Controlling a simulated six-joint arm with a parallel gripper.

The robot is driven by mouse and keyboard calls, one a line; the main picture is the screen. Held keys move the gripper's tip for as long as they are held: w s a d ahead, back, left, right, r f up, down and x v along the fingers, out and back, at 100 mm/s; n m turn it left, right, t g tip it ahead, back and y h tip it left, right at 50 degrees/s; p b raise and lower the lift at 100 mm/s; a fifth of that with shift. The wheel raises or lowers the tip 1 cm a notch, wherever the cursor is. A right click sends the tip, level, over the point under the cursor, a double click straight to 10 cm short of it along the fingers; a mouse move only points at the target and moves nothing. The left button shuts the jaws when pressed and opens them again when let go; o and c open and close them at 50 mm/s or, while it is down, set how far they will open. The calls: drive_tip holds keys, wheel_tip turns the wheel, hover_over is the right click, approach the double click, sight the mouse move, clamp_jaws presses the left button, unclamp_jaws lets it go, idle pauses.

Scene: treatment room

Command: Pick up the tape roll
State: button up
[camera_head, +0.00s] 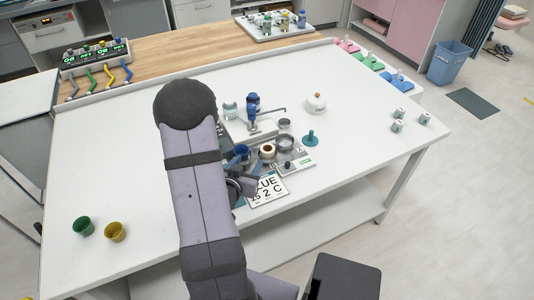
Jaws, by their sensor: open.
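The tape roll (267,151) appears to be the small pale ring with a brown rim. It sits among small items on a tray near the middle of the white table. My arm reaches in from the front and hides part of the table left of the tray. My gripper (243,186) is a small dark shape at the right side of my arm, in front of and left of the roll. It is open and apart from the roll. Its fingertips are mostly hidden and too small to make out clearly.
A blue cup (241,153) stands close left of the roll, and grey round containers (285,143) stand to its right. A printed card (268,190) lies in front. Green (83,226) and yellow (115,231) cups stand front left.

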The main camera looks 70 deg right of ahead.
sight(269, 147)
drive_tip(key=s, duration=0.2)
drive_tip(key=s+d+g, duration=0.1)
drive_tip(key=shift+r+m+h, duration=0.3)
drive_tip(key=shift+h, duration=0.1)
drive_tip(key=shift+r+p+x, duration=0.1)
drive_tip(key=shift+p+x, duration=0.55)
drive_tip(key=shift+x, duration=0.85)
drive_tip(key=shift+r+p+x, duration=0.15)
drive_tip(key=shift+p+x, duration=0.45)
drive_tip(key=shift+x, duration=1.65)
drive_tip(key=shift+w, duration=0.1)
drive_tip(key=c, duration=0.8)
